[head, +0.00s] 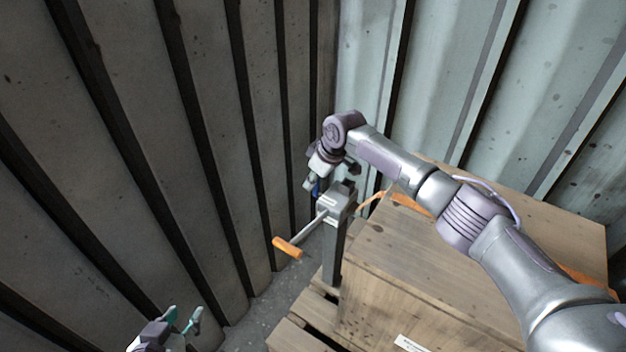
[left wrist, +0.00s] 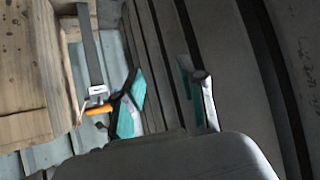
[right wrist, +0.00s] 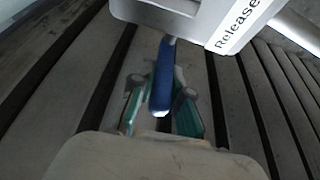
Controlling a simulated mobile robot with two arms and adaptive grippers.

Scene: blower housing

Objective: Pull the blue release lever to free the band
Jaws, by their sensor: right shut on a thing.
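The blue release lever (right wrist: 163,80) hangs below a grey housing with a "Release" label (right wrist: 240,22) in the right wrist view. My right gripper (right wrist: 162,108) is shut on the lever, one finger on each side of it. In the head view a small blue part of the lever (head: 316,190) shows beside the top of the grey winch post (head: 333,240), under my right gripper (head: 312,184). The orange band (head: 405,202) lies over the wooden crate, partly hidden by my right arm. My left gripper (head: 178,325) is open and empty at the lower left, away from the post; its spread fingers show in the left wrist view (left wrist: 165,100).
A crank with an orange handle (head: 287,247) sticks out to the left of the post. The large wooden crate (head: 400,275) stands on a pallet (head: 290,338) at the right. Corrugated metal walls (head: 150,120) close in on the left and back.

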